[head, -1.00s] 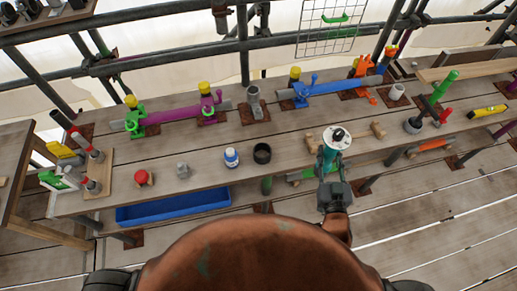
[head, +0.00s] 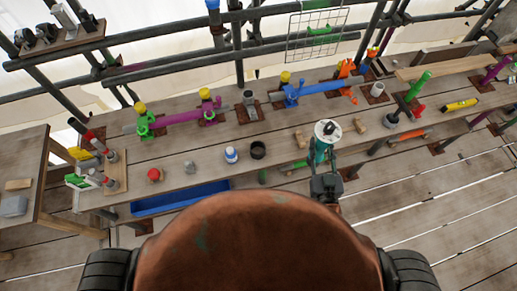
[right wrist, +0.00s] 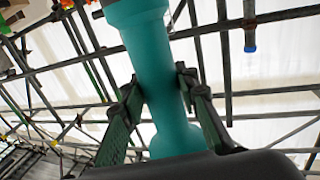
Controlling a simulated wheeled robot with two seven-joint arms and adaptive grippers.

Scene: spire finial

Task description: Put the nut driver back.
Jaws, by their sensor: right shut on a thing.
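A teal-bodied tool (head: 320,151) with a pale round end, which looks to be the nut driver, is in my right gripper (head: 322,168) in the head view. My left gripper is not in view.
The plank bench (head: 205,150) holds a black cup (head: 257,150), a white-blue bottle (head: 231,155), a red-topped item (head: 155,175) and clamped purple and blue tubes. A blue tray (head: 180,200) lies below. A side table (head: 25,160) stands left; scaffold poles run behind.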

